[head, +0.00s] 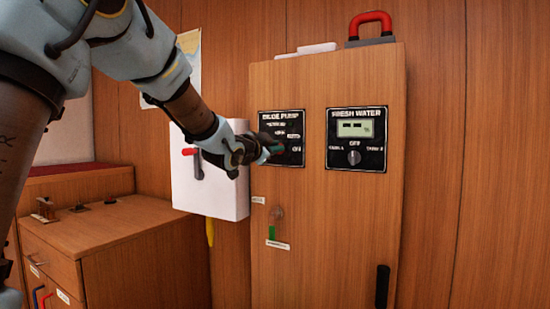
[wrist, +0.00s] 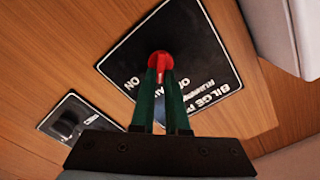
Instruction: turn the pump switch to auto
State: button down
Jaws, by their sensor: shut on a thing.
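The black bilge pump panel (head: 290,130) is on the wooden cabinet front, left of the fresh water panel. In the wrist view the same bilge pump panel (wrist: 205,60) appears turned over, with white lettering including ON, RUNNING and a partly hidden AUTO. My gripper (head: 272,150) reaches the panel from the left and hides part of it in the head view. In the wrist view its two green fingers (wrist: 161,75) are closed on the red pump switch (wrist: 160,62). The switch's exact pointing direction is hard to tell.
The fresh water panel (head: 356,140) with a display and knob is close on the right. A white box (head: 210,185) with a red lever stands left, under my arm. A red handle (head: 370,27) is on the cabinet top. A black door handle (head: 382,287) is low right.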

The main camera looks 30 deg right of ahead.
dwell(0.3)
jog(key=c, duration=0.9)
grip_release()
jog(key=v, duration=1.1)
jog(key=shift+w, duration=0.1)
